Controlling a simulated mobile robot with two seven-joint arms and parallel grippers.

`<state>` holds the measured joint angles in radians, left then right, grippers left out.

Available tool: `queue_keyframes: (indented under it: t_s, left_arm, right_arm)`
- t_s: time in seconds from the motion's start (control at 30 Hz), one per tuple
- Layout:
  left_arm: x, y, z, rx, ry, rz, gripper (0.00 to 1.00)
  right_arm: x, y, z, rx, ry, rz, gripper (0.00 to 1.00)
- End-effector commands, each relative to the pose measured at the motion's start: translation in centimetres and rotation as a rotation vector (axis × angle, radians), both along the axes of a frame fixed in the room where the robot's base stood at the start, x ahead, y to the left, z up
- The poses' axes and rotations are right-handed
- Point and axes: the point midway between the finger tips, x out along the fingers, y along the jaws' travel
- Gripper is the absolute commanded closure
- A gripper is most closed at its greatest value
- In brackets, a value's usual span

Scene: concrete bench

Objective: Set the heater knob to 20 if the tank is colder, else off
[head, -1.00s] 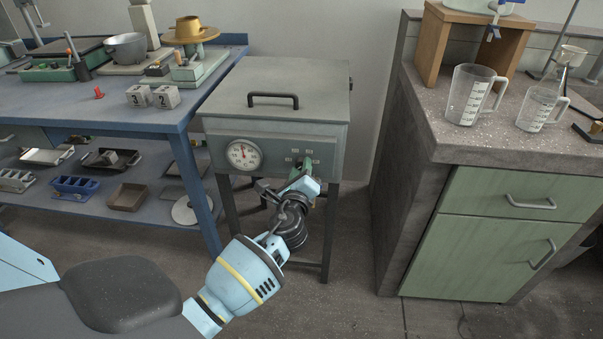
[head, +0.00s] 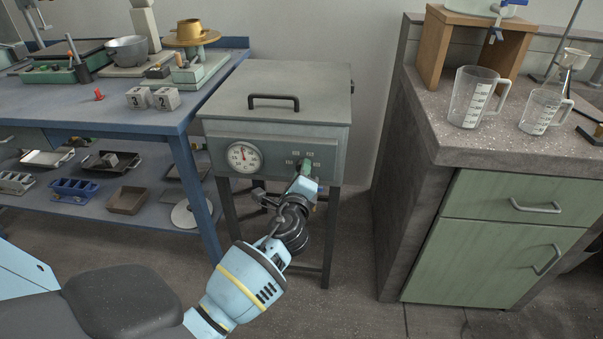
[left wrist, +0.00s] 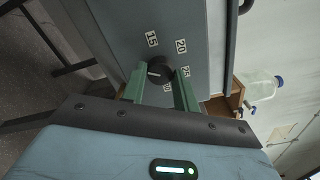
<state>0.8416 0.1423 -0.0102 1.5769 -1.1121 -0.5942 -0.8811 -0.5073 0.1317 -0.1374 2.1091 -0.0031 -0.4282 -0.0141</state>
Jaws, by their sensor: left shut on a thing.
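The heater tank (head: 275,115) is a grey lidded box on legs, with a round dial gauge (head: 244,157) on its front. The gauge's needle points roughly upward; its numbers are too small to read. My left gripper (head: 305,168) is at the right of the front panel and mostly hides the knob there. In the left wrist view its green fingers (left wrist: 161,88) are shut around the dark round knob (left wrist: 159,71). The knob's white mark points to picture left, away from the 20 (left wrist: 181,46) and 25 labels. A 15 label (left wrist: 151,39) also shows; another label is partly hidden.
A blue bench (head: 100,110) with number blocks (head: 153,98) and a pot stands left of the tank. A stone-topped cabinet (head: 480,145) with measuring jugs (head: 474,97) stands to the right. Open floor lies between the tank and cabinet.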

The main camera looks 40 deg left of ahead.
Motion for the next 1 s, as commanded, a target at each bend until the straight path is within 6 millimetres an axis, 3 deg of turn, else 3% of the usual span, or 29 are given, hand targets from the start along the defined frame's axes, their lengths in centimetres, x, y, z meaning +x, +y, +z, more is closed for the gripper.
queue_keyframes:
  t_s: [0.03, 0.2, 0.57, 1.0]
  left_arm:
    - [0.0, -0.1, -0.2, -0.002, 0.003, -0.002, 0.69]
    - [0.0, -0.1, -0.1, -0.001, 0.002, -0.001, 0.48]
    - [-0.5, -0.4, 0.0, 0.001, 0.001, -0.001, 0.48]
    - [-5.8, -3.6, -0.1, -0.001, 0.002, -0.002, 0.48]
  right_arm:
    - [0.0, 0.0, 0.0, 0.000, -0.001, 0.000, 1.00]
    - [0.2, 0.1, 0.0, 0.001, -0.005, 0.001, 1.00]
    - [0.5, 0.1, 0.2, 0.003, -0.011, 0.002, 1.00]
    - [0.5, 0.3, 1.0, 0.005, -0.014, 0.003, 1.00]
